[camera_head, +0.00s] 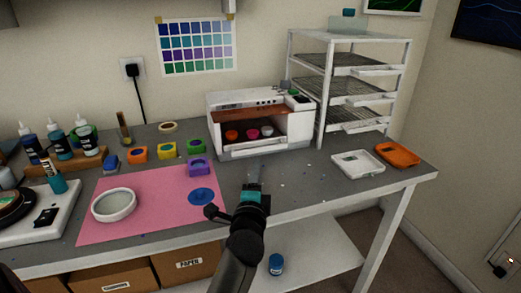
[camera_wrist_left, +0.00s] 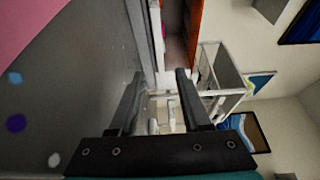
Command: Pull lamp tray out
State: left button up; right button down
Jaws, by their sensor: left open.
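The white curing lamp (camera_head: 262,99) stands on the grey table with its front open. Its tray (camera_head: 268,148) lies at the bottom of the opening, and red, pink and grey round pieces (camera_head: 252,133) sit inside. My left gripper (camera_head: 255,172) is just in front of the lamp, low over the table, open and seemingly empty. In the left wrist view its two fingers (camera_wrist_left: 157,78) point at the lamp's front, and a white edge or handle shows between and beyond them. I cannot tell whether they touch it. My right gripper is not in view.
A white wire rack (camera_head: 350,85) stands right of the lamp. A white tray (camera_head: 360,163) and an orange tray (camera_head: 398,154) lie at the right. A pink mat (camera_head: 140,215) with a white ring mould lies at the left. Coloured blocks stand behind it.

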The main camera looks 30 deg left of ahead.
aim_at(260, 151)
pick_arm(q)
jog(key=b+x, duration=0.2)
jog(key=x, duration=0.8)
jog(key=shift+w+a+f, duration=0.1)
jog(key=shift+w+a, duration=0.1)
jog(key=shift+w, duration=0.15)
jog(key=shift+w+a+b, duration=0.25)
jog(key=shift+w+b, duration=0.05)
jog(key=shift+w, duration=0.25)
jog(key=shift+w+a, duration=0.1)
jog(key=shift+w, duration=0.1)
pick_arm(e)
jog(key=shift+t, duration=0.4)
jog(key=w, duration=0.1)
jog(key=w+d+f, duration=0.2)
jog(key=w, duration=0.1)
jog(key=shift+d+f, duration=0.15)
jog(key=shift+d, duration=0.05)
pick_arm(q)
jog(key=shift+c, duration=0.3)
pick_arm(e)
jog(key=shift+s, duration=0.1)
pick_arm(q)
jog(key=shift+c, duration=1.4)
grip_shut()
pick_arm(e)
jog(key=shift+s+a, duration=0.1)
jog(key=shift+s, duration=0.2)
